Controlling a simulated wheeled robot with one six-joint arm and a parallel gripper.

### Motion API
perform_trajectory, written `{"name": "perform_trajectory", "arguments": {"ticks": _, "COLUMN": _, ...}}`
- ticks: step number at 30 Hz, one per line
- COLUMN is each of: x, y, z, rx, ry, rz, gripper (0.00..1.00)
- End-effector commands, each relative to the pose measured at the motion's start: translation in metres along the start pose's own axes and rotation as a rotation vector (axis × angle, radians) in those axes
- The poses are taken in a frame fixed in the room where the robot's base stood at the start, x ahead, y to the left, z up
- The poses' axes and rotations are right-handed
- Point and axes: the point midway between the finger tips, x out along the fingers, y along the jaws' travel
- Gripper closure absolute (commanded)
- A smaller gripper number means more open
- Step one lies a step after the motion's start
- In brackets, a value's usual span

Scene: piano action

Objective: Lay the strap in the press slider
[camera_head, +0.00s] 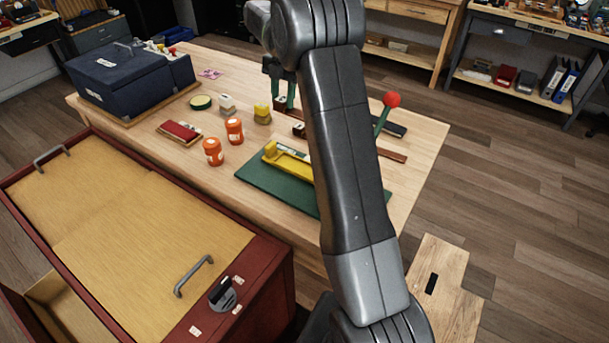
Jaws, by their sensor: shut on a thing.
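My gripper (283,88) is high in the middle of the view, over the far part of the workbench. Its dark green fingers point down and are shut on a small brown piece (281,103) at their tips; I cannot tell for sure whether this is the strap. The press stands on a green base plate (262,188), nearer than the gripper. Its yellow slider (285,164) shows left of my arm, with a pale strip along its far side. The press's green lever with a red ball (392,100) rises right of my arm. My arm hides the middle of the press.
Two orange jars (213,152), a yellow-topped block (262,114), a white block (227,104), a green round tin (201,102) and a small tray with a red piece (180,132) stand left of the press. A dark blue case (122,80) is farther left. A red-sided cabinet (266,270) stands in front.

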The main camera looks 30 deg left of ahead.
Motion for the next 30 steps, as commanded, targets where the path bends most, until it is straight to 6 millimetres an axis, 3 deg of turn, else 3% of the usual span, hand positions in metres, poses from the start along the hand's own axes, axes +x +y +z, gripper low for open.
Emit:
{"name": "perform_trajectory", "arguments": {"ticks": 1, "x": 0.012, "y": 0.000, "z": 0.002, "rx": 0.000, "ry": 0.000, "rz": 0.000, "gripper": 0.87}}
{"name": "perform_trajectory", "arguments": {"ticks": 10, "x": 0.032, "y": 0.000, "z": 0.005, "rx": 0.000, "ry": 0.002, "rz": -0.002, "gripper": 0.87}}
{"name": "perform_trajectory", "arguments": {"ticks": 21, "x": 0.123, "y": -0.001, "z": 0.018, "rx": 0.001, "ry": 0.003, "rz": -0.004, "gripper": 0.87}}
{"name": "perform_trajectory", "arguments": {"ticks": 24, "x": 0.140, "y": -0.001, "z": 0.021, "rx": 0.000, "ry": 0.001, "rz": -0.002, "gripper": 0.87}}
{"name": "perform_trajectory", "arguments": {"ticks": 30, "x": 0.156, "y": 0.000, "z": 0.024, "rx": 0.000, "ry": 0.001, "rz": -0.001, "gripper": 0.87}}
